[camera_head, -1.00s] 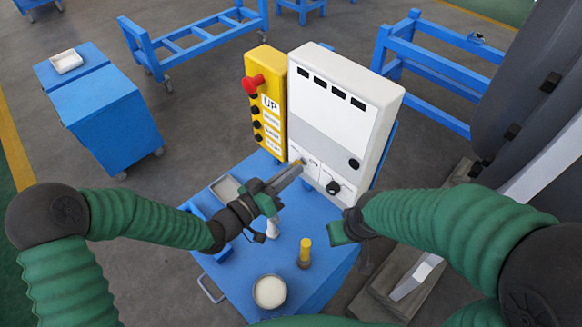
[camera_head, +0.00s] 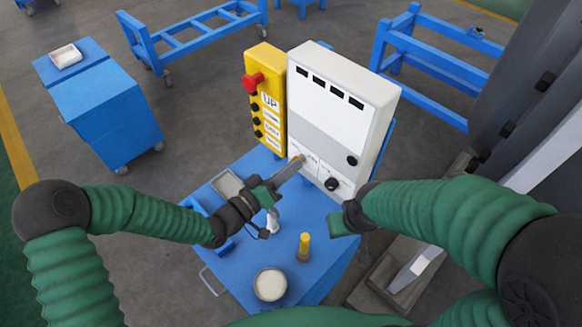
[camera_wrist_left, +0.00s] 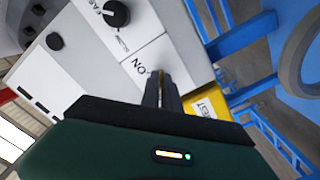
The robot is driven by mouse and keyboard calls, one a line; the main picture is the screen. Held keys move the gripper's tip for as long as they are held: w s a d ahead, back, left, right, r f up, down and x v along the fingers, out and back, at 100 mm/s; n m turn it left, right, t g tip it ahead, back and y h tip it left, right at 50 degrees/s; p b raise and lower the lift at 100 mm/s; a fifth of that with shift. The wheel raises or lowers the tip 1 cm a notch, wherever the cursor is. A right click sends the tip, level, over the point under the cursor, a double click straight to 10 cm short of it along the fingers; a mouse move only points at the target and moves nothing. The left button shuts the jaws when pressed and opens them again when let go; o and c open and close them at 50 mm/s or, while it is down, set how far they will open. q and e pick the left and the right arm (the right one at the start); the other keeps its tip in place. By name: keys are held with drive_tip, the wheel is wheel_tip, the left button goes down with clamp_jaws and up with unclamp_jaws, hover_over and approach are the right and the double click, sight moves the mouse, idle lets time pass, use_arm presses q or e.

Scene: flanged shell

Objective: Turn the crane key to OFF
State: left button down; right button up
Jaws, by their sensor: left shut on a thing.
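The crane key (camera_head: 298,160) is a small yellowish piece at the lower left of the white control box (camera_head: 340,110). My left gripper (camera_head: 294,166) reaches it from the left and is shut on it. In the left wrist view the gripper's fingers (camera_wrist_left: 163,92) meet at the box face beside the printed "ON" (camera_wrist_left: 139,66); they hide most of the key, and a little yellow shows between them. I cannot read an OFF label. My right gripper (camera_head: 338,225) hangs above the right side of the blue cart, away from the box; its fingers are not clear.
A yellow pendant (camera_head: 266,98) with a red button stands against the box's left side. A black knob (camera_head: 332,184) is right of the key. The blue cart top (camera_head: 318,262) holds a round bowl (camera_head: 270,285), a yellow-topped piece (camera_head: 304,246) and a tray (camera_head: 228,184).

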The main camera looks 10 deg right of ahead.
use_arm(q)
drive_tip(key=c, duration=1.6)
unclamp_jaws()
drive_tip(key=shift+w+a, duration=0.1)
drive_tip(key=shift+w, duration=0.05)
drive_tip(key=b+v, duration=0.2)
drive_tip(key=v, duration=1.5)
drive_tip(key=shift+f, duration=0.15)
